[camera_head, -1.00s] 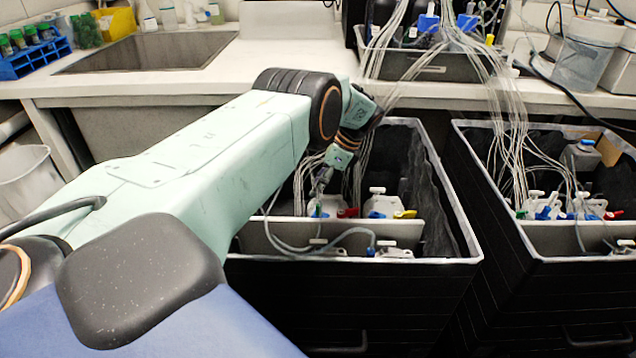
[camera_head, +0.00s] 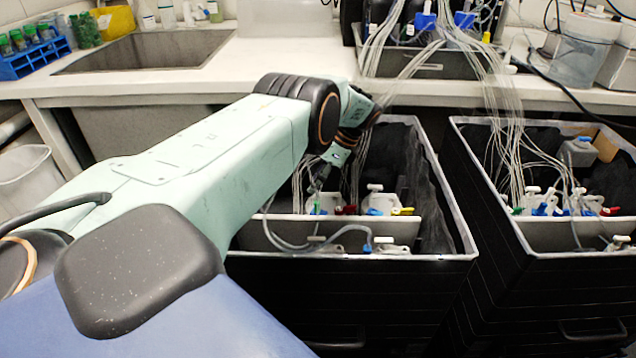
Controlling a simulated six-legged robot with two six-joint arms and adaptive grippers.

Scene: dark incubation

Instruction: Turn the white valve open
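Several white valve pieces sit in the middle black bin. One white valve (camera_head: 376,188) stands upright at the bin's middle, on a white body above a blue and a yellow handle (camera_head: 403,211). More white fittings (camera_head: 386,243) lie at the bin's front, below the grey divider. I cannot tell which one the task means. My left gripper (camera_head: 318,183) reaches down into the bin's left side, just above a green piece and left of a red handle (camera_head: 349,209). It is small and dark, so whether its fingers are open or touching anything is unclear. My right gripper is not in view.
The black bin's pale rim (camera_head: 452,215) surrounds the work area. Clear tubes hang from a grey tray (camera_head: 430,66) on the counter, running down into both bins. A second bin (camera_head: 500,190) with similar valves stands right. A sink (camera_head: 150,50) is at back left.

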